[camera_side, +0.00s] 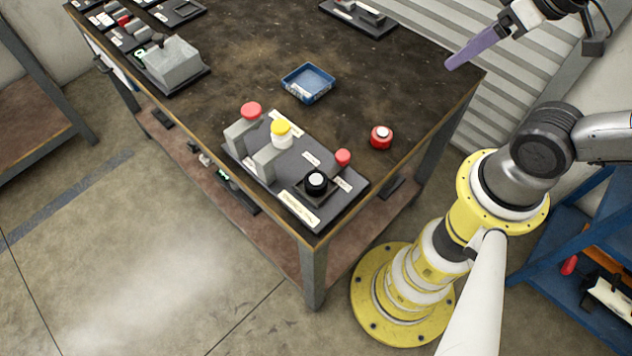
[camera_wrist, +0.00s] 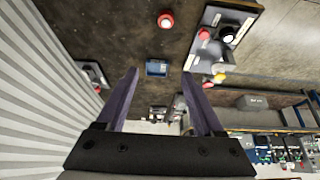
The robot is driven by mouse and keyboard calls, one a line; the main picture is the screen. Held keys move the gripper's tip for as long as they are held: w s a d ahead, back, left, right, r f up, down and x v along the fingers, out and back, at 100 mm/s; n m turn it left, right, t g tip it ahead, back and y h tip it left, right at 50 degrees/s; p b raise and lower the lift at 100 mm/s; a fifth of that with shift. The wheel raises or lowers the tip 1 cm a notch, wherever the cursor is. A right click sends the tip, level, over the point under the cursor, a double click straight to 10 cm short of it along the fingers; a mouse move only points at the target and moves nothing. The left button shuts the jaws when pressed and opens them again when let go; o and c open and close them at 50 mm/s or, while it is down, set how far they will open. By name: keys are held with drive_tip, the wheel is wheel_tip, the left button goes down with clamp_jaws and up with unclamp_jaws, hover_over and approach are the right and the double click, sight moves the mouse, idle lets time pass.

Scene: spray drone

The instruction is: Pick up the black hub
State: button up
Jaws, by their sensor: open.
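The black hub (camera_side: 316,182) is a short black cylinder with a pale top. It sits on a small square base at the near corner of a dark grey fixture board (camera_side: 322,214) on the workbench. In the wrist view the black hub (camera_wrist: 228,34) is near the top right. My gripper (camera_side: 472,48) is at the upper right of the side view, raised beyond the bench's right edge and well apart from the hub. In the wrist view its two purple fingers (camera_wrist: 160,88) are spread with nothing between them.
A red part with a white top (camera_side: 381,137) and a blue tray (camera_side: 307,83) are on the bench (camera_side: 240,50). A grey block (camera_side: 172,64) stands farther left.

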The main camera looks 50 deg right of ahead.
idle(0.3)
drive_tip(key=o, duration=0.4)
